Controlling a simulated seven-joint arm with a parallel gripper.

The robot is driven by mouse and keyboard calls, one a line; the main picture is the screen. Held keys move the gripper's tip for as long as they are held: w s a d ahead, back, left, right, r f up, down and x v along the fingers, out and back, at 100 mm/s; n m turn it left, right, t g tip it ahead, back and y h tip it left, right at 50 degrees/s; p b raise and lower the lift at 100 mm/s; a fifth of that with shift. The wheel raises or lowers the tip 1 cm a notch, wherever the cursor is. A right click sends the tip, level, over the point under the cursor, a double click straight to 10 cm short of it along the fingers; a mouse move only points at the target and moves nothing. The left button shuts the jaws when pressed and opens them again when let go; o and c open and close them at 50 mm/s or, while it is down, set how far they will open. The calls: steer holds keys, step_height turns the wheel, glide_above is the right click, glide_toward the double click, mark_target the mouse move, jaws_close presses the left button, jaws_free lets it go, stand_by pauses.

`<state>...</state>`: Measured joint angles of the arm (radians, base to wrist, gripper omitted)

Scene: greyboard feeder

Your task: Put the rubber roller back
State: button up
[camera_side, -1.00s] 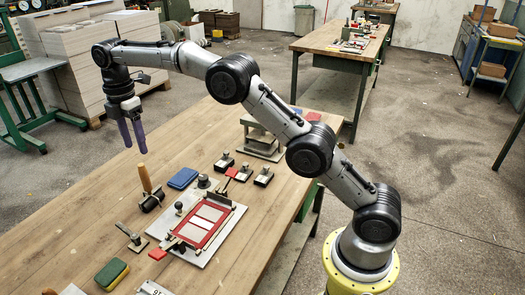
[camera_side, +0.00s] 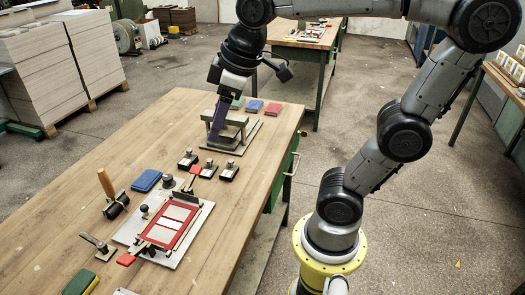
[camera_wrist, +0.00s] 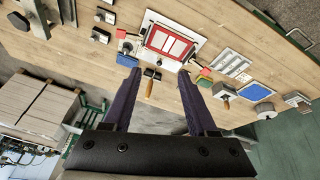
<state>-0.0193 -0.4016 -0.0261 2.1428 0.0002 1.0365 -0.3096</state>
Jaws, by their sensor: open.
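The rubber roller (camera_side: 115,205), black with an upright wooden handle, stands on the bench left of the plate with the red frame (camera_side: 173,224). In the wrist view the roller (camera_wrist: 152,73) shows beyond my fingertips, its handle pointing toward me, with the plate (camera_wrist: 193,20) behind it. My gripper (camera_side: 214,132) is open and empty. In the side view it hangs in front of the metal stand at the back of the bench, well away from the roller. The wrist view shows both fingers apart (camera_wrist: 159,76) with nothing between them.
A blue pad (camera_side: 146,180) lies between the roller and several small black blocks (camera_side: 188,159). The metal stand (camera_side: 235,146) is close to my fingers. A handled clamp-like tool (camera_side: 98,246) and a green-yellow sponge (camera_side: 80,283) lie nearer. Bare wood surrounds the roller's left side.

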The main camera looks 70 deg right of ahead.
steer(key=s+f+m+t, duration=0.1)
steer(key=s+f+m, duration=0.2)
steer(key=s+f, duration=0.3)
steer(key=s, duration=0.3)
steer(key=shift+d+m, duration=0.25)
steer(key=shift+m, duration=0.15)
